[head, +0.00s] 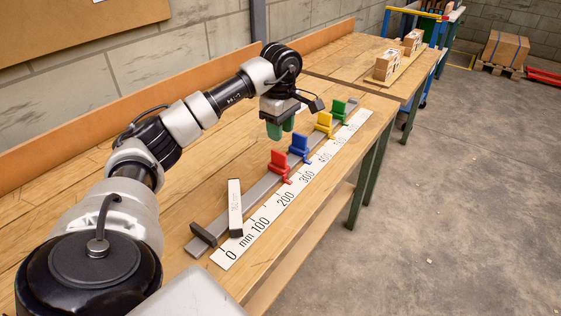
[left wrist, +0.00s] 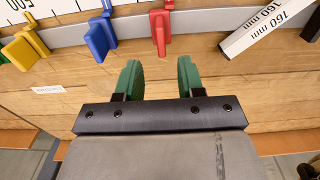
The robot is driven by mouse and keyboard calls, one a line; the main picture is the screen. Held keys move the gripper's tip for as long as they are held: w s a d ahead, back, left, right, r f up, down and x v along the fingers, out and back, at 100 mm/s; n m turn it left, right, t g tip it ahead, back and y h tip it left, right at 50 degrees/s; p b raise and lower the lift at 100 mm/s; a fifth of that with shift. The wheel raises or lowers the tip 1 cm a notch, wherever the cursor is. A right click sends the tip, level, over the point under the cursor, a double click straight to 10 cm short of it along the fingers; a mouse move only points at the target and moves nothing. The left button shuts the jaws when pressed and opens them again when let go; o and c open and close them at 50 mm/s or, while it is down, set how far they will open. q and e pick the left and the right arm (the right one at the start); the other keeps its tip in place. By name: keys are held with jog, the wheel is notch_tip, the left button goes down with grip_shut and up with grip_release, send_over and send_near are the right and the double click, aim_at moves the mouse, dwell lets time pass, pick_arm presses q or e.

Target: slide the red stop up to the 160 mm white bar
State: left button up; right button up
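The red stop (head: 279,165) sits on the grey rail (head: 262,187), nearest of the coloured stops to the rail's near end. It also shows at the top of the left wrist view (left wrist: 160,32). The white bar (head: 235,208), marked 160 mm, lies askew across the rail between the red stop and the dark end block (head: 203,235), with a gap to the red stop. It shows at upper right in the left wrist view (left wrist: 268,29). My left gripper (left wrist: 159,68) is open and empty, its green fingers (head: 281,129) apart from the red stop. My right gripper is not in view.
Blue (head: 299,148), yellow (head: 324,123) and green (head: 340,109) stops stand farther along the rail. A white millimetre scale (head: 262,222) runs beside the rail along the bench's front. The bench top (head: 195,195) behind the rail is mostly clear.

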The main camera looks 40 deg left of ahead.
aim_at(280, 152)
pick_arm(q)
notch_tip(280, 152, down, 10)
jog(key=shift+r, duration=0.15)
dwell(0.3)
grip_shut()
